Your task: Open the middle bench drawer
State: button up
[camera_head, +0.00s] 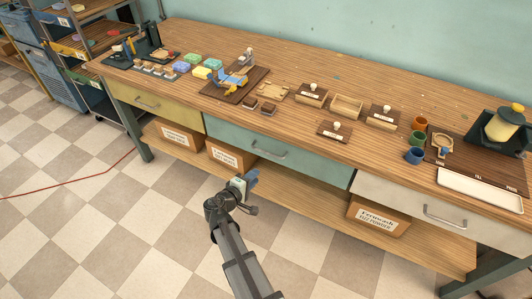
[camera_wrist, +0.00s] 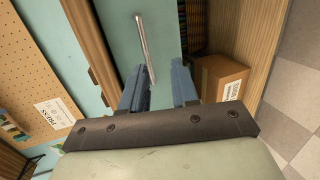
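The middle bench drawer (camera_head: 300,158) has a teal front and looks shut, flush with the bench. Its metal bar handle (camera_head: 268,151) is in the upper middle of that front. In the wrist view the drawer front (camera_wrist: 160,50) fills the top centre, with the handle (camera_wrist: 141,45) running lengthwise up the picture. My gripper (camera_head: 252,178) is below and in front of the handle, apart from it. In the wrist view my gripper (camera_wrist: 164,84) has its two blue fingers spread with nothing between them. The handle lies ahead, nearer the left finger.
A yellow drawer (camera_head: 160,106) is to the left and a white drawer (camera_head: 425,212) to the right. Cardboard boxes (camera_head: 230,155) stand on the lower shelf (camera_head: 305,205) below. Soap tools and trays crowd the bench top (camera_head: 330,85). The floor in front is clear.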

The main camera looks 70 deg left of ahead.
aim_at(266, 152)
jog(key=shift+n+y, duration=0.3)
jog(key=shift+y, duration=0.6)
jog(key=x, duration=0.4)
jog(key=s+a+r+x, duration=0.1)
jog(key=x, duration=0.9)
jog(key=shift+s+a+r, duration=0.15)
jog(key=shift+a+r, duration=0.1)
jog(key=shift+a, duration=0.15)
grip_shut()
